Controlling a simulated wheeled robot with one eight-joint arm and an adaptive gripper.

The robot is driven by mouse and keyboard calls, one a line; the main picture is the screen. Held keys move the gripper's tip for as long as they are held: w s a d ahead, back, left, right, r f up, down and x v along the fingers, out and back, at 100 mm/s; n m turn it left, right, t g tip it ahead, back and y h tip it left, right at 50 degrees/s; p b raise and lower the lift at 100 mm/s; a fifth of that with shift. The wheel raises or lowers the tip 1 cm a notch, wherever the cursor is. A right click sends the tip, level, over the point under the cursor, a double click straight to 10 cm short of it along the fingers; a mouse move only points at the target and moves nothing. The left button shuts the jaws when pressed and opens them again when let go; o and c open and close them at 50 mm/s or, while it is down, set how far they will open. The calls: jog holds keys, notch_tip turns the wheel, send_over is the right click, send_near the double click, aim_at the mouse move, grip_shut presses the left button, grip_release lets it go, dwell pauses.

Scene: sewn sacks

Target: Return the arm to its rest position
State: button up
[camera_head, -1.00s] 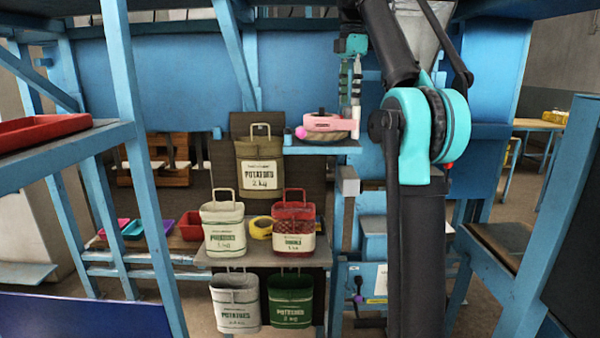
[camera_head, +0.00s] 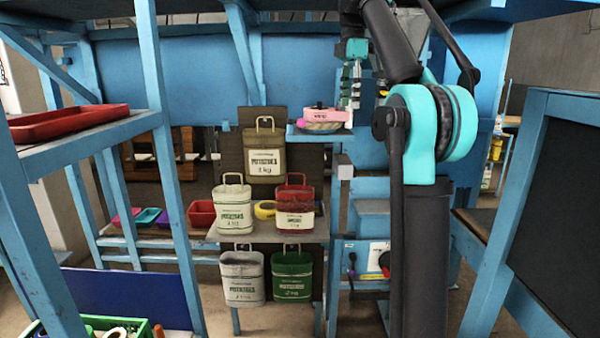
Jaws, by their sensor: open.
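My arm, black with teal joints (camera_head: 432,122), rises on the right of the picture and bends over at the top. My gripper (camera_head: 350,92) hangs from it, pointing down, small and partly lost against the blue frame. Its fingers look apart, with nothing visible between them. In the picture it is just above and right of a pink round item (camera_head: 325,115) on a small blue shelf (camera_head: 310,133); I cannot tell the depth gap.
Sewn sacks hang or stand ahead: olive (camera_head: 264,160), cream (camera_head: 233,205), red (camera_head: 295,200), grey (camera_head: 242,277) and green (camera_head: 291,275). A red tray (camera_head: 70,122) sits on the left rack. A green crate (camera_head: 95,322) is at lower left. A dark panel (camera_head: 555,190) stands close on the right.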

jog(key=s+d+f+m+t, duration=0.15)
jog(key=f+m, duration=0.35)
jog(key=f, duration=0.7)
jog(key=s+d+f+m+t, duration=0.15)
jog(key=f+m, duration=0.45)
jog(key=f, duration=0.7)
jog(key=s+d+f+m+t, duration=0.1)
jog(key=s+f+m, duration=0.9)
jog(key=s+f, duration=1.4)
notch_tip(320, 180, down, 4)
jog(key=shift+s+d+f+m, duration=0.1)
jog(key=shift+s+d+m, duration=0.2)
jog(key=shift+d, duration=0.2)
jog(key=shift+w, duration=0.1)
jog(key=shift+c, duration=0.6)
